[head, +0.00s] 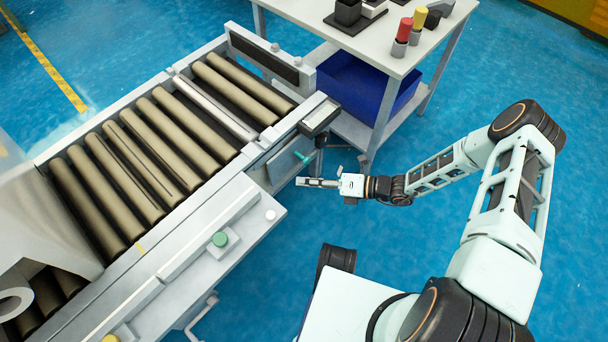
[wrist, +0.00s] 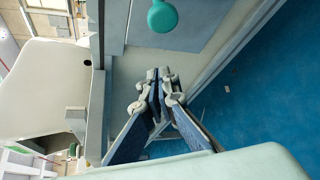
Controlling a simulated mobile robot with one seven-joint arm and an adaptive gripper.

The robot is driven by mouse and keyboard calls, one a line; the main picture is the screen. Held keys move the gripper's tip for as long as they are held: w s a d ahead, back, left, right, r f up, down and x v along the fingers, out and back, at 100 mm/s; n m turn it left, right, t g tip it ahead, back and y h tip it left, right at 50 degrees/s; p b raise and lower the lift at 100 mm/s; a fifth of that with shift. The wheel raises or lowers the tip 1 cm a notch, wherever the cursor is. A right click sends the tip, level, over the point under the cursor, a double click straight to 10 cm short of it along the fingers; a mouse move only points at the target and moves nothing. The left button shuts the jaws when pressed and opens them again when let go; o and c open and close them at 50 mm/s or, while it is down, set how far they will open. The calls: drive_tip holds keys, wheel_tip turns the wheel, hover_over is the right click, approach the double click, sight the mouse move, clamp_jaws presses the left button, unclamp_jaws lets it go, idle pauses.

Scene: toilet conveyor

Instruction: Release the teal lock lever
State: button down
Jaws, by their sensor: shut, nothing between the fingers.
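The teal lock lever (head: 304,157) is on the side of the conveyor's end, below a small screen box. In the wrist view its rounded teal end (wrist: 162,16) is at the top, against a grey panel. My gripper (head: 300,182) is just below the lever in the head view, pointing left to the conveyor's side. In the wrist view my gripper (wrist: 159,77) has its fingertips together, with nothing between them. The fingertips are apart from the teal end there. How far the lever is turned cannot be told.
The roller conveyor (head: 190,85) fills the left. A green button (head: 220,239) is on its side ledge (head: 245,220). A white table (head: 390,45) with a blue bin (head: 350,85) below stands behind my gripper.

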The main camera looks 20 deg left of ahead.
drive_tip(key=w+d+p, duration=0.1)
drive_tip(key=d, duration=0.8)
drive_tip(key=shift+w+d+r, duration=0.3)
drive_tip(key=shift+w+r, duration=0.1)
drive_tip(key=shift+r, duration=0.05)
